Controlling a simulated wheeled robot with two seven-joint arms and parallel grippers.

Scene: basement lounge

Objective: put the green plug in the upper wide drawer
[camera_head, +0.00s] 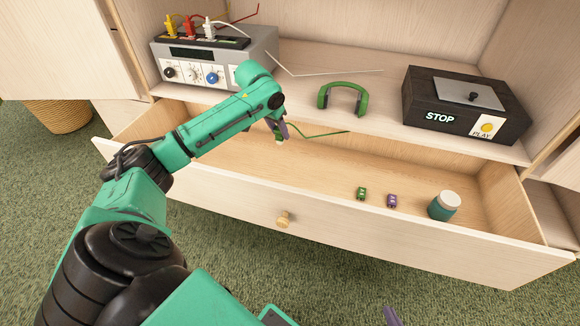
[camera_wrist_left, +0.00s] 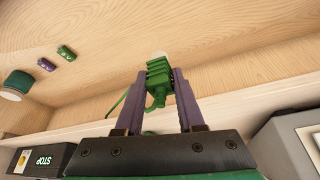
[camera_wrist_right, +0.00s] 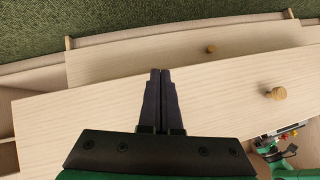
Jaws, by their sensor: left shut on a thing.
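My left gripper (camera_head: 281,134) is shut on the green plug (camera_wrist_left: 158,76), which sits between its two purple fingers in the left wrist view. The gripper is above the back part of the open wide drawer (camera_head: 232,186), near the shelf edge. A green cord (camera_head: 318,134) runs from the plug toward the green headphones (camera_head: 343,98) on the shelf. The drawer's wooden floor is bare under the gripper. My right gripper (camera_wrist_right: 161,72) is shut and empty in front of the drawer fronts; only a purple fingertip shows at the bottom of the head view.
A grey device (camera_head: 213,70) with plugs and a dark STOP box (camera_head: 465,104) stand on the shelf above.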

